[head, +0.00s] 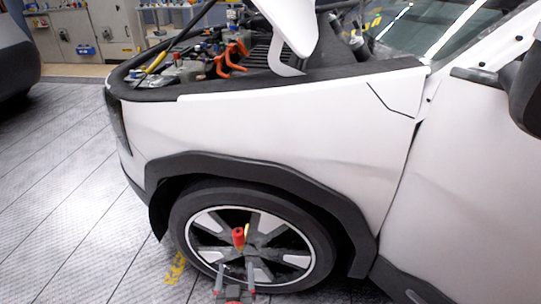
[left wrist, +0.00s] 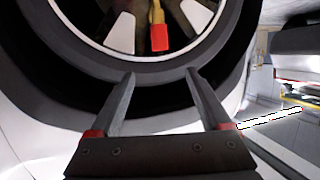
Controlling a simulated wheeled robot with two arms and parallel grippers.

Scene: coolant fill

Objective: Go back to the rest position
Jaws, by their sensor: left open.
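My left gripper (head: 235,270) is low in the head view, in front of the car's front wheel (head: 205,255). In the left wrist view its two fingers (left wrist: 160,75) stand apart with nothing between them. A small red and yellow item (head: 238,237) shows before the wheel's hub, just above the fingertips in the head view. It also shows in the left wrist view (left wrist: 160,38), beyond the fingers and apart from them. I cannot tell what it is or whether it hangs free. My right gripper is not in view.
The white car's fender (head: 300,125) fills the middle. The engine bay (head: 190,70) above it is open, with orange parts (head: 232,58) inside. A side mirror (head: 525,90) juts in at the right. The floor (head: 60,200) at the left is clear. Cabinets (head: 80,35) stand behind.

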